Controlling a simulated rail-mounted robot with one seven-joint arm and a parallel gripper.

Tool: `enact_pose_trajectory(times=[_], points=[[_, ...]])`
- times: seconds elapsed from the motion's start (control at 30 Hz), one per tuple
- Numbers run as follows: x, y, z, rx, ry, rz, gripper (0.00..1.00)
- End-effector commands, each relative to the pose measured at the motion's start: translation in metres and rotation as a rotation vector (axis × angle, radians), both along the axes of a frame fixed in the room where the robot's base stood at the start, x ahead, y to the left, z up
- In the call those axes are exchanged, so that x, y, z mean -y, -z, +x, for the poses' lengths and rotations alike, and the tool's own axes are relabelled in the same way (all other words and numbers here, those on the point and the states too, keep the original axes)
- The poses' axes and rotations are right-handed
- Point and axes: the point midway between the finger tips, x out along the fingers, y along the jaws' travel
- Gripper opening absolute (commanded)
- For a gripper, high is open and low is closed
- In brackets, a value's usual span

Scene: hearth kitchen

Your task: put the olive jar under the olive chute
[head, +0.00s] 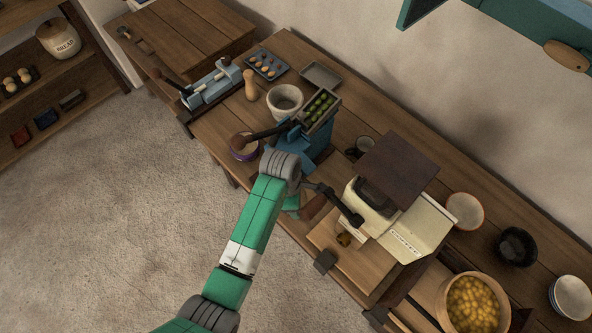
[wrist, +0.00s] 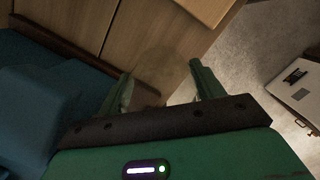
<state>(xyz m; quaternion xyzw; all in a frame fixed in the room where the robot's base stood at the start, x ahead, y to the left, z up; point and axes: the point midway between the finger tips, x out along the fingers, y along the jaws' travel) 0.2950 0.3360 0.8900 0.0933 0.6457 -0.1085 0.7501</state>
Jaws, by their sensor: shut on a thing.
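My gripper (wrist: 162,82) is shut on a faint, see-through round thing (wrist: 165,68), apparently the glass olive jar, between its two green fingers. In the head view my arm covers most of the gripper, and the jar cannot be made out there. The blue olive machine (head: 313,143), with a tray of green olives (head: 319,108) on top, stands at the counter's front edge just beyond my wrist. A large blue body, probably this machine, shows close on the left in the wrist view (wrist: 40,105). The chute's mouth cannot be made out.
A cream machine (head: 374,209) with a dark top and a lever stands to the right. A grey-white pot (head: 285,101) is behind. Open floor lies in front of the counter (head: 220,135).

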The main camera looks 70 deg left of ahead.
Motion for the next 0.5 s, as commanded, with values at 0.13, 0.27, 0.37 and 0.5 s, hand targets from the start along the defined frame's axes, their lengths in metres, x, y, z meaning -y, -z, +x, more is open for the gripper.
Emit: enact_pose_trajectory(times=[0.13, 0.27, 0.37, 0.5], points=[[0.0, 0.011, -0.001, 0.0, -0.001, -0.001, 0.39], [0.0, 0.034, -0.001, 0.0, 0.0, -0.001, 0.39], [-0.002, 0.039, 0.003, 0.001, 0.0, 0.001, 0.39], [-0.002, 0.039, 0.003, 0.001, 0.0, 0.001, 0.39]])
